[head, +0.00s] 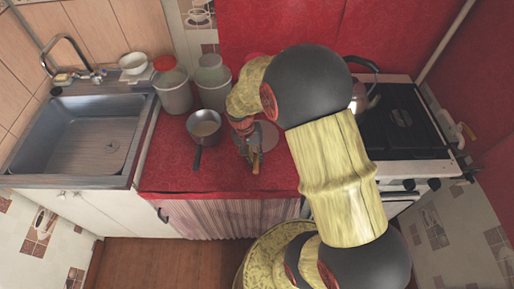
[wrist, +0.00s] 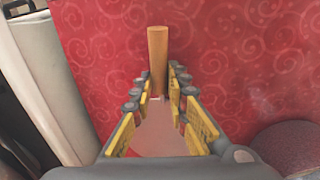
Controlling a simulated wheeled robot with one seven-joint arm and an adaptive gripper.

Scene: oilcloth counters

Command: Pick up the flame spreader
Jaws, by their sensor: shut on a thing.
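The flame spreader shows in the head view as a flat greyish disc (head: 269,134) on the red counter, partly hidden behind my arm and gripper. In the wrist view its round wooden handle (wrist: 158,58) stands out past my fingertips. My gripper (wrist: 160,96) is shut on the flame spreader, with the yellow-padded fingers on both sides of it. In the head view my gripper (head: 251,155) points down over the counter near the front edge. Whether the spreader is clear of the counter cannot be told.
A saucepan (head: 206,126) stands just left of my gripper. The stove (head: 405,128) with a kettle is at the right. The counter's front left (head: 175,178) is clear.

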